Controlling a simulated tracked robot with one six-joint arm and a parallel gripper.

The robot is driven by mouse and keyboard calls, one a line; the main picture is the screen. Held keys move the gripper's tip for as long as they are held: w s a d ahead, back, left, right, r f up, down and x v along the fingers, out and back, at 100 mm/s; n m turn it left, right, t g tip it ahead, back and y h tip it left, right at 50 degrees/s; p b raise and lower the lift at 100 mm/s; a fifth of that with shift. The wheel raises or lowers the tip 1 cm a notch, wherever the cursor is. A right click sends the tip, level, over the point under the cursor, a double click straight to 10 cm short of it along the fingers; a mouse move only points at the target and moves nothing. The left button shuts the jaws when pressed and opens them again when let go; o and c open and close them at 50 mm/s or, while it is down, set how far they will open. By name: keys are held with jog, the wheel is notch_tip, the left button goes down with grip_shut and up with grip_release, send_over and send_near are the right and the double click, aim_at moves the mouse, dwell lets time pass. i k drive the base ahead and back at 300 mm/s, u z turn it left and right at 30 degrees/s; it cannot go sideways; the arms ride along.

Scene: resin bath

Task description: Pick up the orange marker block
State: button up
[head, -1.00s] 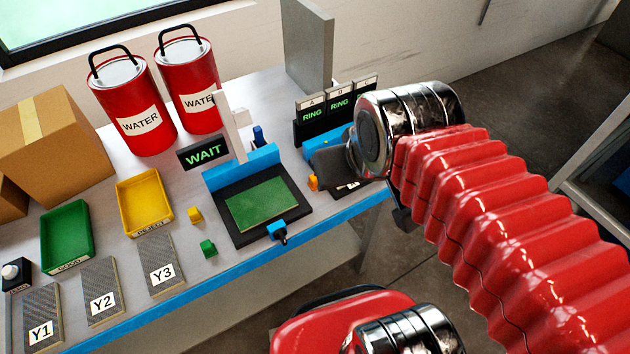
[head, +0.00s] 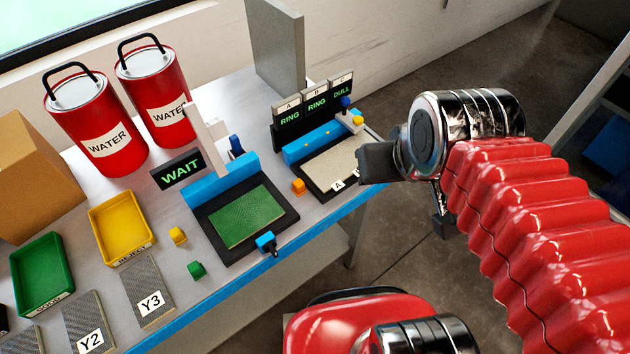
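The orange marker block (head: 299,186) sits on the grey bench, between the green-topped black plate and the pale panel marked A. It is fully in view and nothing touches it. My gripper (head: 372,163) is to the right of the block, at the right end of the pale panel, clearly apart from the block. The gripper is seen as a dark shape from the side, so its finger gap does not show. No object shows in it.
A yellow block (head: 178,235) and a green block (head: 196,269) stand left of the black plate (head: 284,222). A WAIT sign (head: 178,169) stands behind. The pale panel (head: 338,165) has a blue bar and a RING, RING, DULL display (head: 316,104) behind it.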

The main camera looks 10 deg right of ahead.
aim_at(298, 188)
jog(key=z, duration=0.2)
jog(key=k, duration=1.35)
jog(key=u, duration=1.05)
jog(key=i, duration=1)
jog(key=u, duration=0.1)
